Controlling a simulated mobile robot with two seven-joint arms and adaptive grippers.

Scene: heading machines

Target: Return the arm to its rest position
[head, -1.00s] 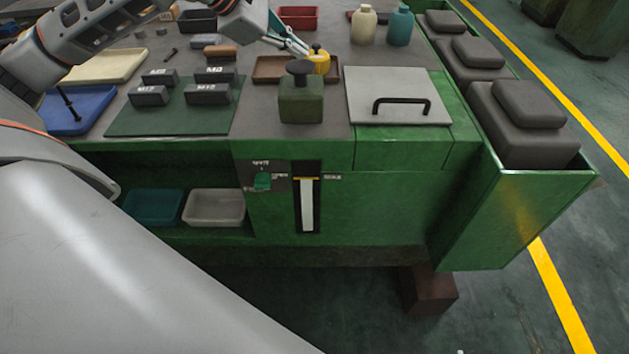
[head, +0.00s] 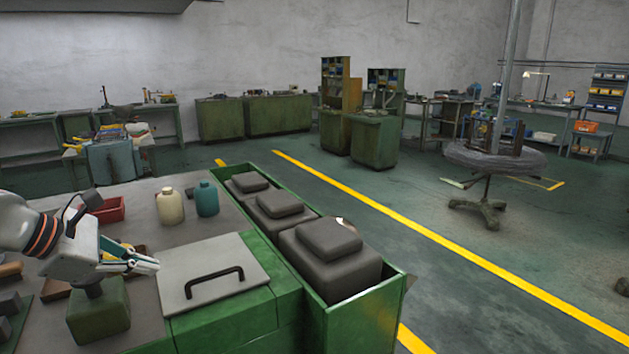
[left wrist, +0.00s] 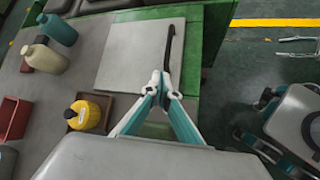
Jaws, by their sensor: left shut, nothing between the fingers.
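My left gripper (head: 156,267) is shut and empty in the head view. Its teal and white fingers show over the left edge of a grey lid plate (head: 232,262) with a black handle. In the left wrist view the fingertips (left wrist: 163,80) meet in front of that plate (left wrist: 125,60). A yellow container (left wrist: 86,112) with a dark knob stands left of the fingers, apart from them. In the left wrist view, what looks like my right gripper (left wrist: 290,47) shows small above the floor, its two prongs apart.
A green block (head: 100,315) with a dark knob is under my left arm. A cream bottle (head: 170,207), a teal bottle (head: 207,199) and a red tray (head: 107,211) stand behind. A green trough (head: 398,300) of dark blocks borders the bench's right. Open floor lies beyond.

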